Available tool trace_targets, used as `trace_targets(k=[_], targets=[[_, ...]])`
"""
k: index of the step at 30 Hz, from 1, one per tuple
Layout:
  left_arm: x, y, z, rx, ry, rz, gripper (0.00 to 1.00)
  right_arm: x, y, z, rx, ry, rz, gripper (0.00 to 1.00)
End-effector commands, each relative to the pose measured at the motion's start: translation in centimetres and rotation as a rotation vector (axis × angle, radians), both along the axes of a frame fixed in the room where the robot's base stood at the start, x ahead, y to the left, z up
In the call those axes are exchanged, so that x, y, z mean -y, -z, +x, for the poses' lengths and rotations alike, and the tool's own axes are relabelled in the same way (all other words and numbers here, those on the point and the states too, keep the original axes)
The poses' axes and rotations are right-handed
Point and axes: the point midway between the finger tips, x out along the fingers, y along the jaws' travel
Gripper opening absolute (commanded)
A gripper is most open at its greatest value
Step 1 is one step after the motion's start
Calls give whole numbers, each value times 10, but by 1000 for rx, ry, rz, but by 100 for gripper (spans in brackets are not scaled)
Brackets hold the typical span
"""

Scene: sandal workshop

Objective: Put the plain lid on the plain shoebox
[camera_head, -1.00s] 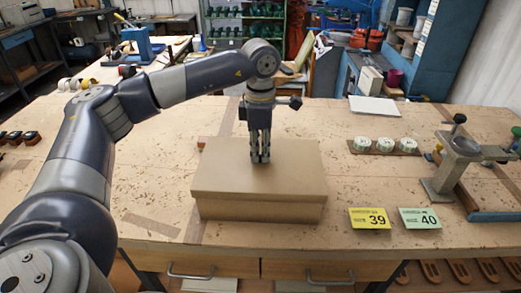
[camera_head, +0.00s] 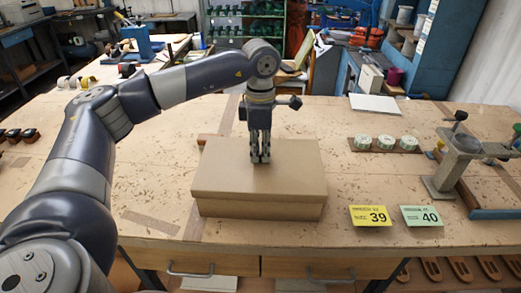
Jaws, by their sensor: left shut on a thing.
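The plain lid (camera_head: 225,170) is a flat brown cardboard panel with a short rim. It lies level over the plain shoebox (camera_head: 250,209), which stands on the workbench; the box's front wall shows as a band below the rim. From this view I see no clear gap between them. My left gripper (camera_head: 260,160) points straight down at the middle of the lid and is shut on it. The exact part gripped is hidden by the fingers. My right gripper is out of view.
A yellow card marked 39 (camera_head: 371,216) and a green card marked 40 (camera_head: 421,216) lie right of the box. Several pale round tins sit on a wooden strip (camera_head: 411,151). A metal stand (camera_head: 452,170) is at the right. The bench left of the box is mostly bare.

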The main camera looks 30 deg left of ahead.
Motion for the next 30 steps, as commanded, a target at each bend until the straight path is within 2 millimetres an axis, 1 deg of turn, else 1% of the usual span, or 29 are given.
trace_targets(k=[4, 13, 15, 16, 17, 26, 30], targets=[[0, 5, 0, 0, 1, 0, 0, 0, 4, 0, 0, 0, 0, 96], [0, 5, 0, 0, 1, 0, 0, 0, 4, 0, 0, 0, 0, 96], [0, 5, 0, 0, 1, 0, 20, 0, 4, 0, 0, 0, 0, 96], [0, 5, 0, 0, 1, 0, 27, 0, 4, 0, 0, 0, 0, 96], [0, 5, 0, 0, 1, 0, 30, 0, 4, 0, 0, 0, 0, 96], [0, 5, 0, 0, 0, 0, 30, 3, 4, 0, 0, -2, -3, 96], [0, -4, 1, 3, 0, -1, 30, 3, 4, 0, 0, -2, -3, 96]])
